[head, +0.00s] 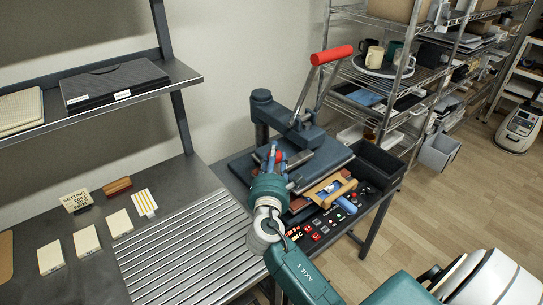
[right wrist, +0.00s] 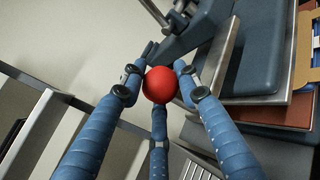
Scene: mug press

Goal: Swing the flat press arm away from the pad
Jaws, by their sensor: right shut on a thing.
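The dark blue press stands on the bench, with a round post (head: 262,104) at the back and a lever with a red handle (head: 332,54) sloping up to the right. Its flat dark blue plate (head: 326,156) lies low in front; I cannot tell clearly where arm and pad part. My right gripper (head: 275,156) is at the plate's front left, its blue fingers around a red ball knob (right wrist: 161,85). The right wrist view shows the fingers (right wrist: 160,78) closed about this knob. The knob's mount is hidden. My left gripper is not in view.
A panel with lit buttons (head: 318,228) and a wooden-framed item (head: 331,190) lie in front of the press. A black bin (head: 377,163) is at its right. A ribbed metal tray (head: 190,256) lies at left. A wire shelf with mugs (head: 370,47) stands behind.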

